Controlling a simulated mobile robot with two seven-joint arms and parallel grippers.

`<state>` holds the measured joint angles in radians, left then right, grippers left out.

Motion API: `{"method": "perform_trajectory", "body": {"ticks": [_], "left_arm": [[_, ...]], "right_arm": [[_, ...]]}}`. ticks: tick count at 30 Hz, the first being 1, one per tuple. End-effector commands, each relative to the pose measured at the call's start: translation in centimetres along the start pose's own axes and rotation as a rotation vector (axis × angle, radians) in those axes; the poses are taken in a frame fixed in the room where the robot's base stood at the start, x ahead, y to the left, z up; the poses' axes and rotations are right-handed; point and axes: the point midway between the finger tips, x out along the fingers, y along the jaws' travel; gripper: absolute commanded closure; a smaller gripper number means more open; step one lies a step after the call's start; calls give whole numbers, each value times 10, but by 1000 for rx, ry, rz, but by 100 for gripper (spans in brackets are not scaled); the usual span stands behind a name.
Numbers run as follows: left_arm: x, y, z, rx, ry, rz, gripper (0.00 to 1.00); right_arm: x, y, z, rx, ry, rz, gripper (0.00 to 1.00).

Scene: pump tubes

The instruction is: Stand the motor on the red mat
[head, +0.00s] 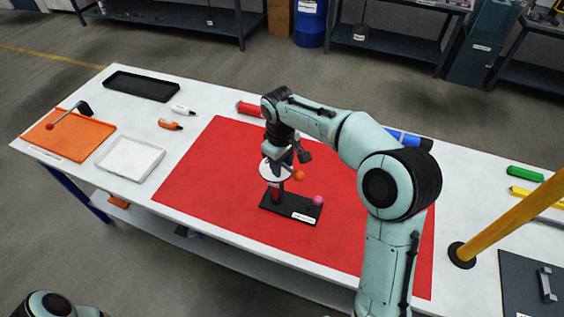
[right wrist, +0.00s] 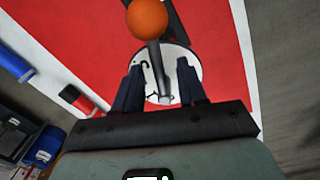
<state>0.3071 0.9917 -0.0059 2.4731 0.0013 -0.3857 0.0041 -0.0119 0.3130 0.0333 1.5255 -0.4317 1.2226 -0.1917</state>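A device on a black base plate (head: 304,211) stands upright on the red mat (head: 210,175). It has a dark red post, a white disc (head: 266,170) on top, a grey crank and an orange ball (head: 299,175). The disc (right wrist: 185,60) and ball (right wrist: 147,19) also show in the right wrist view. I cannot tell whether this is the motor; no label is readable. My right gripper (head: 284,163) is just above the disc; in the wrist view its fingers (right wrist: 160,85) are apart, with the crank's hub end between them. My left gripper is out of view.
A red cylinder (head: 250,109) and a blue cylinder (head: 405,137) lie behind the mat. An orange tray (head: 85,137), white tray (head: 130,157) and black tray (head: 142,86) are at the left. A yellow post (head: 510,215) rises at the right. The mat's left part is clear.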

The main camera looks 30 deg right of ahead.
Motion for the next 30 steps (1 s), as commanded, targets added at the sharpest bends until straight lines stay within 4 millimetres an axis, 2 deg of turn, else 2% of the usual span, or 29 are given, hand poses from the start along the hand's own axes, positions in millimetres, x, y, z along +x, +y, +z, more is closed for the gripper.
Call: {"method": "perform_trajectory", "body": {"ticks": [8,11,21,25,30], "left_arm": [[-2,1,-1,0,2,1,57],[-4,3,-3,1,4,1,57],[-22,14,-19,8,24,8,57],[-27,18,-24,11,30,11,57],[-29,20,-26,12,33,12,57]], "right_arm": [[-5,0,0,0,1,0,59],[-18,1,-1,1,5,2,59],[-91,1,-2,1,7,2,59],[-110,0,-2,0,5,2,59],[-122,0,-1,0,2,1,59]]}}
